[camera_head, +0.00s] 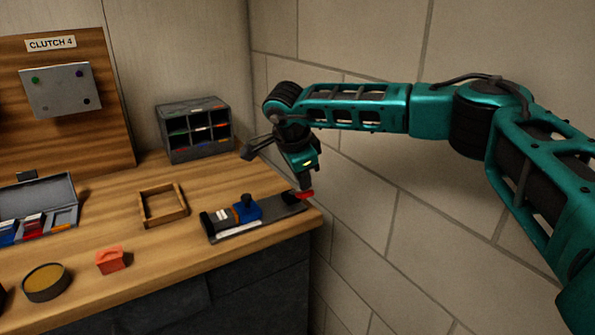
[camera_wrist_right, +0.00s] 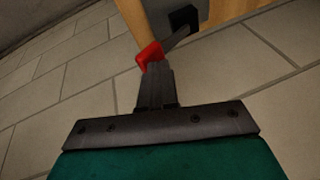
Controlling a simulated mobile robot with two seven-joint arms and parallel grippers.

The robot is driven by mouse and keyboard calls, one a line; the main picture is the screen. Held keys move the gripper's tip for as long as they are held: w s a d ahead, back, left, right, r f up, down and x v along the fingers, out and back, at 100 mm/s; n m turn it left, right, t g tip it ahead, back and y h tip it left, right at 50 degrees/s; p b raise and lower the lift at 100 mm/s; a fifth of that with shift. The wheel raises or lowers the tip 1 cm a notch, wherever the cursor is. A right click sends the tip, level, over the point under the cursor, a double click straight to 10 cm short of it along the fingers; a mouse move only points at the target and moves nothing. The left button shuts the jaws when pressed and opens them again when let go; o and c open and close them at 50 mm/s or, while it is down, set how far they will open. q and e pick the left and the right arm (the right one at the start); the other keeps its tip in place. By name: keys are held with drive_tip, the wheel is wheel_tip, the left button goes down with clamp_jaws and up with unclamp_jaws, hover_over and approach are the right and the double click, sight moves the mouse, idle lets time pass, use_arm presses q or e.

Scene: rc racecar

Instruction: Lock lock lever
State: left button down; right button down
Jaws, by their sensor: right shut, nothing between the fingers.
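A dark fixture (camera_head: 278,211) lies along the right part of the wooden bench, with a blue block and black knob (camera_head: 247,208) on it. The red-tipped lever (camera_head: 305,195) is at the fixture's right end, by the bench's right edge. In the right wrist view the lever's red tip (camera_wrist_right: 148,54) sits on a grey bar that runs to a dark block (camera_wrist_right: 184,18). My right gripper (camera_head: 304,183) points down at the red tip. Its fingers (camera_wrist_right: 156,76) are shut and empty, with their ends at the red tip; whether they touch it I cannot tell. My left gripper is not in view.
A wooden frame (camera_head: 143,207), a red block (camera_head: 110,260) and a round dish (camera_head: 66,282) are on the bench left of the fixture. A compartment rack (camera_head: 196,154) stands behind. A tiled wall (camera_head: 385,190) is close on the right.

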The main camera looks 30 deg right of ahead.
drive_tip(key=shift+s+f+t+b, duration=0.3)
drive_tip(key=shift+f+t+b, duration=0.1)
drive_tip(key=shift+f, duration=0.2)
drive_tip(key=shift+s, duration=0.2)
drive_tip(key=shift+r, duration=0.25)
drive_tip(key=shift+w, duration=0.25)
drive_tip(key=shift+w+p, duration=0.3)
drive_tip(key=shift+w, duration=0.35)
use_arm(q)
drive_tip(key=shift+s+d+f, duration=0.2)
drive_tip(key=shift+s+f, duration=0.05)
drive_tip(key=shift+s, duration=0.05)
